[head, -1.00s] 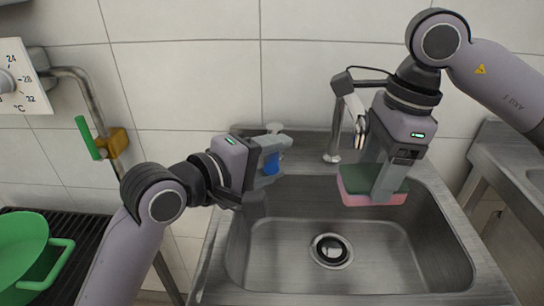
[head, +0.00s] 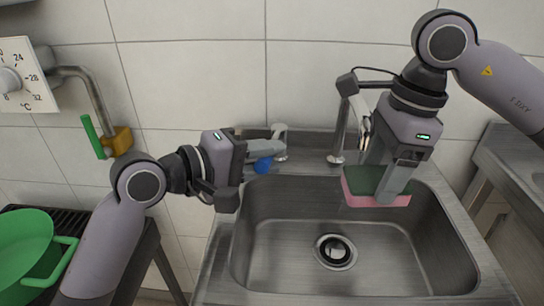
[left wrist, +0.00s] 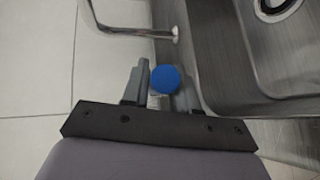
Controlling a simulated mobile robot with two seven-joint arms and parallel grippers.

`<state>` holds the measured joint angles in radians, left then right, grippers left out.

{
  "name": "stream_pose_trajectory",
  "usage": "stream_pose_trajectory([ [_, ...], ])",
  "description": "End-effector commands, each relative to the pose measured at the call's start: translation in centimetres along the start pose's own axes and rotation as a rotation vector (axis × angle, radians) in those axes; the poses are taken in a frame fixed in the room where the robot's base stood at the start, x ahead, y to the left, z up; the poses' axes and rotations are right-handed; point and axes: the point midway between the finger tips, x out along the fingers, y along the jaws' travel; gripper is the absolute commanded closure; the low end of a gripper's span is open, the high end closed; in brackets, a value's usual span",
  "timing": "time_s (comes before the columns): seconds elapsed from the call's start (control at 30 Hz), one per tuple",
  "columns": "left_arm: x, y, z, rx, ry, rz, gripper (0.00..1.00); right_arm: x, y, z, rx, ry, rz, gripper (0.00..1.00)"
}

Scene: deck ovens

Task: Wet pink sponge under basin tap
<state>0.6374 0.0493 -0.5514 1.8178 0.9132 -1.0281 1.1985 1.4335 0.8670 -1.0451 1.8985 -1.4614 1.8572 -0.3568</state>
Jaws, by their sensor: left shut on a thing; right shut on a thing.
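The pink sponge (head: 362,200) has a dark green upper layer. My right gripper (head: 387,195) is shut on it and holds it over the back right of the steel basin (head: 300,285), near the tap (head: 341,130). The spout end is partly hidden by my right gripper, and I cannot make out any water. A blue knob (head: 263,165) sits at the back left rim of the basin. My left gripper (head: 268,149) is shut on it; in the left wrist view the blue knob (left wrist: 165,79) shows between the fingers.
The drain (head: 335,251) lies in the empty basin floor. A green pot (head: 22,243) stands on a black grate at the left. A pipe with a green-handled valve (head: 93,136) and a temperature dial (head: 18,82) are on the wall side. Another steel unit (head: 512,160) is at the right.

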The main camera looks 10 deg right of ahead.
Motion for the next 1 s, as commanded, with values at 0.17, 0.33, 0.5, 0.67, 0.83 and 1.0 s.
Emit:
stream_pose_trajectory([
  [0.17,-0.2,-0.1,-0.2,0.004,-0.020,0.000,1.00,0.0,0.0,0.0,0.000,0.000,0.000,0.57],
  [0.33,-0.2,-0.1,-0.1,0.003,-0.020,0.001,1.00,0.0,0.0,0.0,0.000,0.000,0.000,0.56],
  [0.5,-0.2,-0.1,-0.1,0.003,-0.020,0.001,0.51,0.0,0.0,0.0,0.000,0.000,0.000,0.56],
  [0.67,-0.2,-0.1,-0.1,0.004,-0.019,0.001,0.51,0.0,0.0,0.0,0.000,0.000,0.000,0.56],
  [0.83,-0.5,-0.1,-0.2,0.004,-0.018,0.002,0.51,0.0,0.0,0.0,0.000,0.000,0.000,0.56],
  [1.0,-2.5,-0.1,-0.3,0.006,-0.016,0.001,0.51,0.0,0.0,0.0,0.000,0.000,0.000,0.56],
])
